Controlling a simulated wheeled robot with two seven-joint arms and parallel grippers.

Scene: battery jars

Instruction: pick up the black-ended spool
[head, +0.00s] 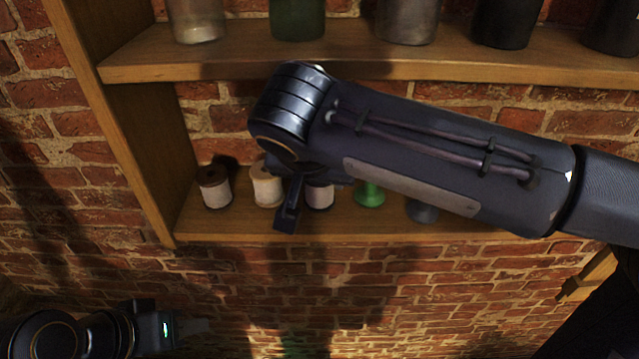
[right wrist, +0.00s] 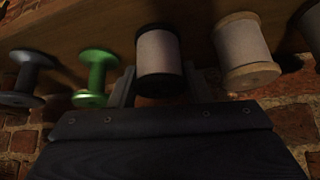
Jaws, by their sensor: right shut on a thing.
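The black-ended spool (head: 319,195), with a pale wound middle, stands upright on the lower shelf, partly hidden behind my right arm in the head view. In the right wrist view the spool (right wrist: 160,55) sits between the two fingers of my right gripper (right wrist: 160,84), which is shut on it. One finger of my right gripper (head: 290,205) shows left of the spool in the head view. My left gripper (head: 188,328) is low at the left, far from the shelf; its finger opening is unclear.
On the lower shelf (head: 240,230) stand a brown-ended spool (head: 214,187), a light-wood spool (head: 266,186), a green spool (head: 369,194) and a grey-blue spool (head: 421,211). The green and light-wood spools flank the held one closely. An upper shelf (head: 200,63) with several jars is above my right arm.

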